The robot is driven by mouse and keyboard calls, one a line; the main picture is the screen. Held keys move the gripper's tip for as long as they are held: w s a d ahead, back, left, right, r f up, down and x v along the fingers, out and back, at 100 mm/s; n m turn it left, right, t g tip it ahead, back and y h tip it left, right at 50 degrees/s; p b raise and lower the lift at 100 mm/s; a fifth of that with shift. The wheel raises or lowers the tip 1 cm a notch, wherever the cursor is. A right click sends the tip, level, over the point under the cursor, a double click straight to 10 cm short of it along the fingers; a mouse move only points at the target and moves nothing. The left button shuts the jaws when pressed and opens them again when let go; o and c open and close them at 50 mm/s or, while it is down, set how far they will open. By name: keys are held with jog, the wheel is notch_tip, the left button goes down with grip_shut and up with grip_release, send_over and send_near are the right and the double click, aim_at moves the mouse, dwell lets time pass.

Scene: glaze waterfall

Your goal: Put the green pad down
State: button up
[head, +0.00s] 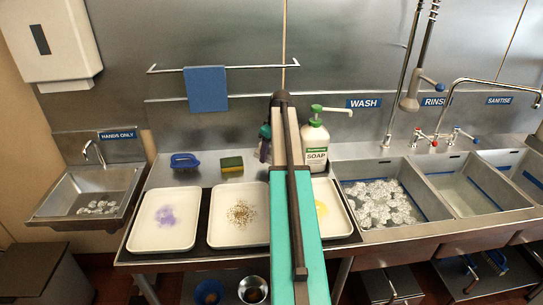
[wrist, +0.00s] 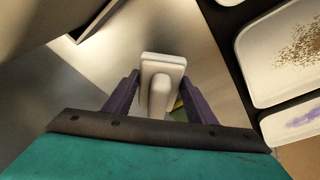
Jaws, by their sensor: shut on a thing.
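My gripper (wrist: 160,88) is shut on a pale off-white block with a raised grip (wrist: 163,66), seen from above between its two purple fingers. I take this as the handle of the green pad; no green face shows on it, and its underside is hidden. A small yellow-green patch shows beside the right finger; it may be the sponge lying below. In the head view my gripper (head: 262,150) is mostly hidden behind my arm, left of the soap bottle (head: 315,143), and the held thing cannot be made out there.
A yellow-green sponge (head: 232,164) and a blue brush (head: 184,161) lie on the steel counter behind the trays. Left tray (head: 148,240) holds a purple stain, middle tray (head: 222,240) brown crumbs, right tray (head: 342,222) a yellow stain. A foamy wash basin (head: 422,187) is right.

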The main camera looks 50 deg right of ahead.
jog(key=shift+w+d, duration=0.1)
jog(key=shift+d, duration=0.2)
jog(key=shift+w+d, duration=0.25)
jog(key=shift+d, duration=0.25)
jog(key=shift+s+p+x, duration=0.15)
jog(key=shift+p+x, duration=0.35)
jog(key=shift+x, duration=0.25)
jog(key=shift+s+p+x, duration=0.2)
jog(key=shift+p+x, duration=0.3)
jog(key=shift+x, duration=0.25)
jog(key=shift+f, duration=0.4)
jog(key=shift+f, duration=0.6)
jog(key=o, duration=1.4)
jog(key=shift+r, duration=0.1)
